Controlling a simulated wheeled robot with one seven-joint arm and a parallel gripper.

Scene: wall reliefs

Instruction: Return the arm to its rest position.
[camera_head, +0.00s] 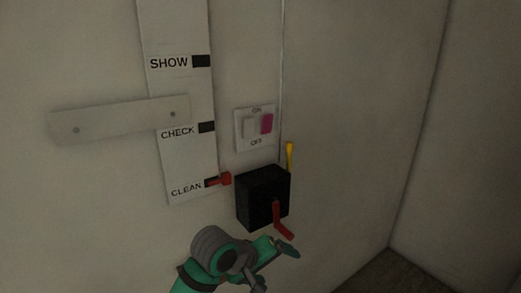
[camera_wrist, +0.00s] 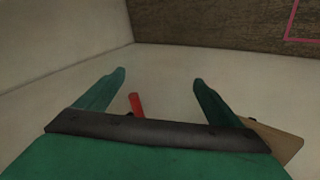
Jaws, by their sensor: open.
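My arm, green and grey, reaches up from the bottom of the head view. My gripper (camera_head: 277,266) is just below a black box (camera_head: 255,192) with a red crank handle (camera_head: 284,220). In the wrist view my gripper (camera_wrist: 159,76) has its two green fingers spread wide. A red bar (camera_wrist: 135,103) shows between the fingers, nearer the left one. It looks like the red handle, and I cannot tell whether anything touches it. I see nothing held.
A white strip (camera_head: 178,95) reads SHOW, CHECK and CLEAN, with a red slider (camera_head: 219,180) at CLEAN. An ON/OFF switch plate (camera_head: 242,142), a yellow lever (camera_head: 289,156) and a pale bar (camera_head: 100,122) are on the wall. The right wall (camera_head: 365,90) is bare.

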